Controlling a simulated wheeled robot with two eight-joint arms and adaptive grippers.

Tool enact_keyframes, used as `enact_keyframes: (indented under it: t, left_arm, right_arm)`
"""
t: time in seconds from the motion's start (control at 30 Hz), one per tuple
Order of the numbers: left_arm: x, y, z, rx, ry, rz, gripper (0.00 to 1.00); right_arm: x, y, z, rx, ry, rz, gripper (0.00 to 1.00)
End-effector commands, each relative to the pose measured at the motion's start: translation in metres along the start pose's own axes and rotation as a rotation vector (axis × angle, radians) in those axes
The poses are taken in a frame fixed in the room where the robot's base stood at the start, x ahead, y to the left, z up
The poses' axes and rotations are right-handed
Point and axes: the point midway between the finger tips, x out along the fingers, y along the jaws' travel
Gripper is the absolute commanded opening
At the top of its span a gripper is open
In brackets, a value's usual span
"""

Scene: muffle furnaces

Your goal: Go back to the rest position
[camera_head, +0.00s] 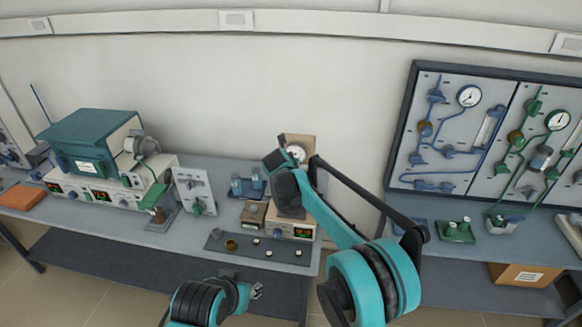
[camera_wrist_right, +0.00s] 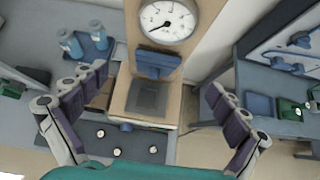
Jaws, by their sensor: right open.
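My right arm reaches up from the bottom in the head view, and its end sits in front of the small gauge device (camera_head: 298,147). My right gripper (camera_wrist_right: 156,84) is open in the right wrist view, its fingers apart on both sides of the device's wooden platform (camera_wrist_right: 143,97).
A teal muffle furnace (camera_head: 90,140) stands on the left of the table. A dark mat (camera_head: 275,250) with small round pieces and a brass cup (camera_head: 231,245) lies in front. Blue bottles (camera_wrist_right: 69,43) stand left of the device. A gauge panel (camera_head: 450,130) is on the right.

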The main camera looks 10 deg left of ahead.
Motion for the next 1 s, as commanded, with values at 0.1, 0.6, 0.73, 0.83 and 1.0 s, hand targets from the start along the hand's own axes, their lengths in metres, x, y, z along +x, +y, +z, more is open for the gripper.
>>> enact_keyframes:
  t: [0.1, 0.6, 0.73, 0.83, 1.0]
  left_arm:
    - [0.001, 0.000, 0.001, 0.000, 0.000, 0.000, 0.40]
    - [0.024, 0.000, 0.017, 0.000, 0.000, 0.000, 0.40]
    - [0.030, 0.000, 0.021, 0.000, 0.000, 0.000, 0.40]
    - [0.035, 0.000, 0.025, 0.000, 0.000, 0.000, 0.40]
    - [0.043, 0.000, 0.030, 0.000, 0.000, 0.000, 0.40]
  right_arm:
    - [-0.004, -0.007, 0.001, 0.034, 0.004, -0.003, 0.98]
    - [-0.154, -0.200, -0.055, 1.279, 0.089, -0.125, 0.98]
    - [-0.198, -0.243, -0.101, 1.662, 0.094, -0.177, 0.98]
    - [-0.228, -0.271, -0.142, 1.958, 0.089, -0.218, 0.98]
    - [-0.269, -0.304, -0.225, 2.454, 0.065, -0.297, 0.98]
